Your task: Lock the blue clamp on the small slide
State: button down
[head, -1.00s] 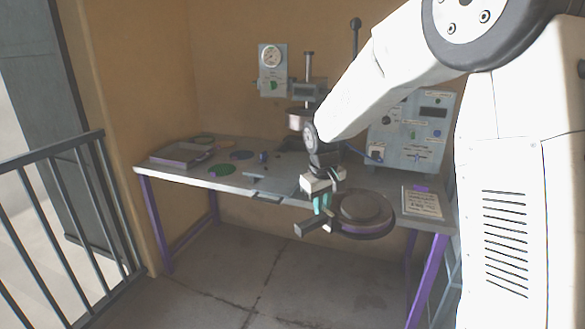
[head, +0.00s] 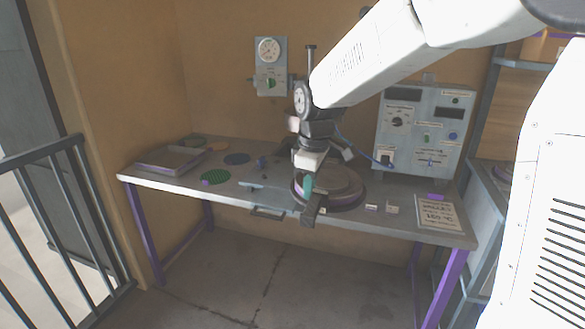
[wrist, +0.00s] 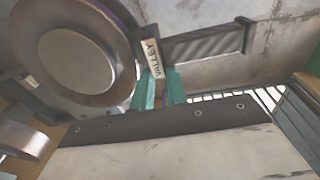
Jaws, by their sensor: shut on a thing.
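In the wrist view, the teal fingers (wrist: 159,90) sit at the handle beside a tag reading "VALLEY" (wrist: 153,60), with the plate (wrist: 75,58) to the left. A small blue piece (head: 262,162) stands behind a grey-blue slide-like plate (head: 258,190) on the table. I cannot tell whether that piece is the blue clamp or whether it is locked.
On the table (head: 150,180), a tray (head: 168,160), a green disc (head: 215,177) and a blue disc (head: 236,158) lie at left. A control panel (head: 424,130) stands at back right, a lettered sheet (head: 437,212) in front of it. A railing (head: 60,205) is at far left.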

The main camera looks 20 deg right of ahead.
aim_at(289, 180)
jog(key=i, duration=1.05)
jog(key=u, duration=0.05)
